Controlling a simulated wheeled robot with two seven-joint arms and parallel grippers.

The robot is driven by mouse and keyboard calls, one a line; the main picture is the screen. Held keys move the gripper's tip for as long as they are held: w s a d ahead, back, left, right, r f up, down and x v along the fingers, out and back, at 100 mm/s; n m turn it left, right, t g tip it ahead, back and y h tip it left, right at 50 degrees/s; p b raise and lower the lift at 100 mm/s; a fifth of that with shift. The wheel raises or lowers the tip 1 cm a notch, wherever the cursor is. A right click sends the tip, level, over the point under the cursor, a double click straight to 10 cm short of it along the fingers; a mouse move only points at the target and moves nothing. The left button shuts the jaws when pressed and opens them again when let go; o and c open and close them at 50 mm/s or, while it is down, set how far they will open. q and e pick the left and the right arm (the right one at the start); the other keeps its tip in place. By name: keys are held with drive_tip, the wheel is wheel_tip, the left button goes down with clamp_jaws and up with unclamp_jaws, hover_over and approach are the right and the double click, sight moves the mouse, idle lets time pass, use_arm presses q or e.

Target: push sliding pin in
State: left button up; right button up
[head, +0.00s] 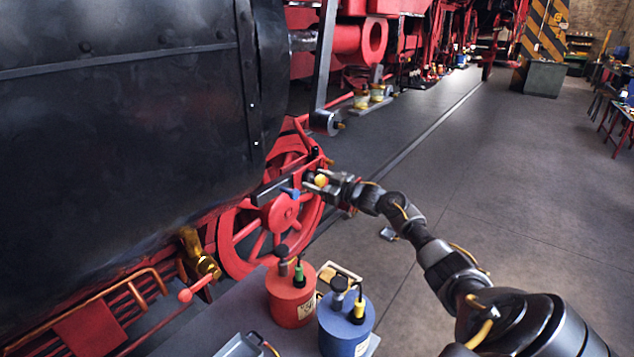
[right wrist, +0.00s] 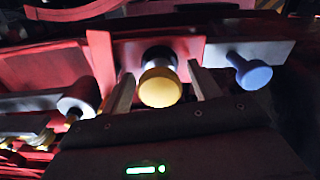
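A round yellow knob on a dark stem (right wrist: 160,85), which looks like the sliding pin, sticks out of a red plate on the locomotive. It also shows in the head view (head: 321,181). My right gripper (head: 319,181) is at the knob. In the right wrist view its two fingers (right wrist: 162,92) stand on either side of the knob, with a gap on each side, so it is open around it. How deep the pin sits is hidden. My left gripper is not in view.
A blue knob (right wrist: 254,73) sticks out right of the yellow one in the right wrist view. A red spoked wheel (head: 262,232) is below. A red can (head: 291,296) and a blue can (head: 346,322) stand near the front.

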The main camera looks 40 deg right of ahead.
drive_tip(key=shift+s+d+f, duration=0.1)
drive_tip(key=shift+s+d, duration=0.05)
drive_tip(key=shift+s, duration=0.35)
drive_tip(key=b+v, duration=0.3)
drive_tip(key=v, duration=0.7)
drive_tip(key=shift+w, duration=0.1)
